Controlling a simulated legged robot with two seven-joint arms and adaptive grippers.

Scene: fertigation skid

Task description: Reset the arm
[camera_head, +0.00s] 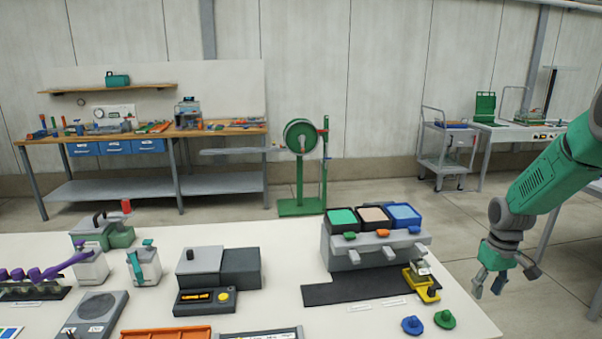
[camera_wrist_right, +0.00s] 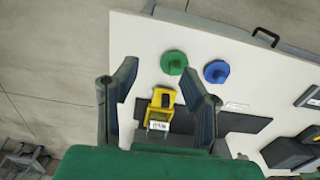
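My right arm comes in from the right in the head view. Its right gripper (camera_head: 488,287) hangs pointing down, past the right edge of the white table (camera_head: 275,245). The fingers are spread with nothing between them. In the right wrist view the right gripper (camera_wrist_right: 158,76) also shows open, its two dark fingers wide apart. The yellow device (camera_wrist_right: 160,106) shows in the gap between them, but lies on the table beyond, untouched. My left gripper is not seen in either view.
On the table's right stand the yellow device (camera_head: 424,284), a blue knob (camera_head: 412,325), a green knob (camera_head: 445,319) and a grey unit with coloured bins (camera_head: 375,251). A black box (camera_head: 217,268) sits mid-table. Floor (camera_head: 545,290) lies below the gripper.

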